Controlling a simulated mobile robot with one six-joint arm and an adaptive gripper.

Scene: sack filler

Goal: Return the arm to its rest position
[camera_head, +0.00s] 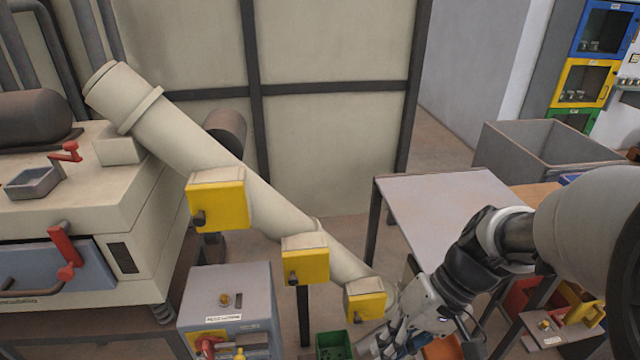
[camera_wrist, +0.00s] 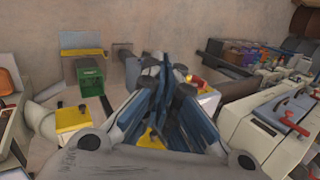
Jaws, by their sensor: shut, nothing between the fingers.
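My gripper (camera_head: 388,345) is at the lower right of the head view, at the end of my arm, which reaches in from the right edge. It is in front of the low end of a sloping beige pipe. In the wrist view my gripper (camera_wrist: 166,65) is in the middle, its fingers together and with nothing between them. It points toward a plain brownish surface.
The sloping beige pipe (camera_head: 270,208) carries yellow boxes (camera_head: 305,259). A grey control box (camera_head: 228,305) stands below it, left of a green bin (camera_head: 333,345). A grey-topped table (camera_head: 440,205) and a large grey bin (camera_head: 540,150) are at the right.

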